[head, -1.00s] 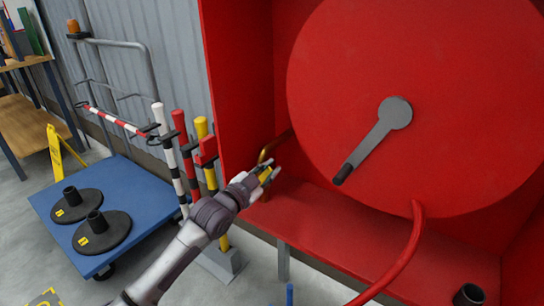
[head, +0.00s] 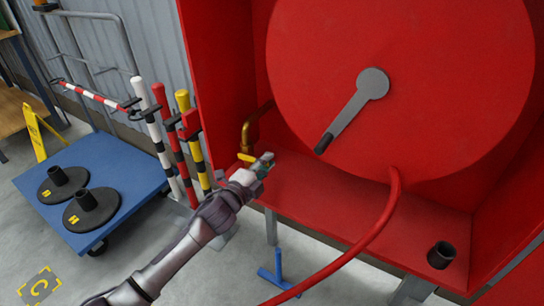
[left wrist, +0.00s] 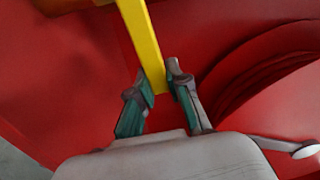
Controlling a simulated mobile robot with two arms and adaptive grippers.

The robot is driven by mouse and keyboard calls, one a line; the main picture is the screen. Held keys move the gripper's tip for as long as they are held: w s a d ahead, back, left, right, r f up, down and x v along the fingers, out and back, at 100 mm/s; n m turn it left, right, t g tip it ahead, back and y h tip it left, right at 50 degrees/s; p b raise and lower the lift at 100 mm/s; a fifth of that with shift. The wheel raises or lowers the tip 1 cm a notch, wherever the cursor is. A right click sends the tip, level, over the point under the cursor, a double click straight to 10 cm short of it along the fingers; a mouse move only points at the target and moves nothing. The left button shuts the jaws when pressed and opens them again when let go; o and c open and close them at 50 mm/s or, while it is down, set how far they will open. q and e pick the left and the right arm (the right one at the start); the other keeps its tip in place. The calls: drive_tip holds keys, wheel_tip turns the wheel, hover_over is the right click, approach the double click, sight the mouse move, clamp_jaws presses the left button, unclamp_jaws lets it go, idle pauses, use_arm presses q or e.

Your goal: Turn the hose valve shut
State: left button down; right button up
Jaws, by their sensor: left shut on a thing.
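The yellow valve lever (head: 247,158) sits at the lower end of a brass pipe (head: 250,128) at the left side of the red hose cabinet. My left gripper (head: 264,163) is at the lever's right end, over the cabinet floor. In the left wrist view the yellow lever (left wrist: 143,45) comes down from the top, and its end lies between the two fingers (left wrist: 156,95), which are shut on it. The fingers partly hide its end. My right gripper is in neither view.
A large red reel (head: 400,85) with a grey crank (head: 352,108) fills the cabinet. A red hose (head: 375,232) hangs from it over the front edge. Striped posts (head: 172,140) and a blue cart (head: 120,165) stand left. A blue T-shaped thing (head: 278,268) is below.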

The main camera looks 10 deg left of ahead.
use_arm(q)
drive_tip(key=shift+a+f+m, duration=0.15)
drive_tip(key=shift+f+m, duration=0.3)
drive_tip(key=shift+m, duration=0.35)
drive_tip(key=shift+w, duration=0.1)
drive_tip(key=c, duration=1.1)
unclamp_jaws()
drive_tip(key=shift+a, duration=0.2)
drive_tip(key=shift+d, duration=0.15)
drive_tip(key=shift+s, duration=0.2)
drive_tip(key=v, duration=1.2)
drive_tip(key=shift+r, duration=0.2)
